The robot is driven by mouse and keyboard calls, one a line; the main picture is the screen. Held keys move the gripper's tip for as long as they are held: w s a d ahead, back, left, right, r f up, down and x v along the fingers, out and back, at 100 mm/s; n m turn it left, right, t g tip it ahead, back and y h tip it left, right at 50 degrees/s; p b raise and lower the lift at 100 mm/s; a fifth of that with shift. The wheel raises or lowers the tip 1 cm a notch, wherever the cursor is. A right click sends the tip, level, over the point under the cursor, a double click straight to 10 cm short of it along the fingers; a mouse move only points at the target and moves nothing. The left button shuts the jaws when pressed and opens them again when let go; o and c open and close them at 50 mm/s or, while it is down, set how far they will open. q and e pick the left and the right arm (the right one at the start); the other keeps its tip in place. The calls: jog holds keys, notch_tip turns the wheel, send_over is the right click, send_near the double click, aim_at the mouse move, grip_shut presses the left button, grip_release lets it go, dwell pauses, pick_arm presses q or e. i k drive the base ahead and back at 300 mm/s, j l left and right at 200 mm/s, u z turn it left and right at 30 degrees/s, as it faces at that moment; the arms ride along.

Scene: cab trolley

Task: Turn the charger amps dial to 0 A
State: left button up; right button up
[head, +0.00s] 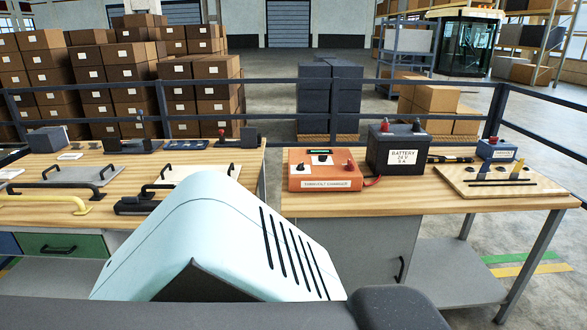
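The orange charger (337,176) sits on the right wooden bench, left of the black battery (391,155). Its face has a small display with green at the top, a white label along the lower front, and dark knobs at the left (296,167) and right (349,167). I cannot tell which knob is the amps dial, and the settings are too small to read. A red lead runs from the charger's right side toward the battery. Neither gripper shows in the head view.
The right bench (430,208) also holds a wooden board (478,190) with levers and a small blue-grey box (497,149). The left bench (225,165) carries handles and boxes. A dark rail (280,117) runs behind both. A pale slotted cover fills the lower middle.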

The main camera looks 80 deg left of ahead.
aim_at(321, 158)
jog(key=u, duration=2.35)
jog(key=i+l, duration=0.2)
jog(key=l, duration=0.15)
jog(key=i+l+u, duration=0.1)
jog(key=l, duration=0.2)
jog(key=i+l, duration=0.25)
jog(key=i+l+u, duration=0.1)
jog(key=l, duration=0.35)
jog(key=i+l, duration=0.2)
jog(key=l, duration=0.15)
jog(key=i+l+u, duration=0.1)
jog(key=l, duration=0.25)
jog(key=i+l+u, duration=0.1)
jog(key=l, duration=0.3)
jog(key=i+l, duration=0.45)
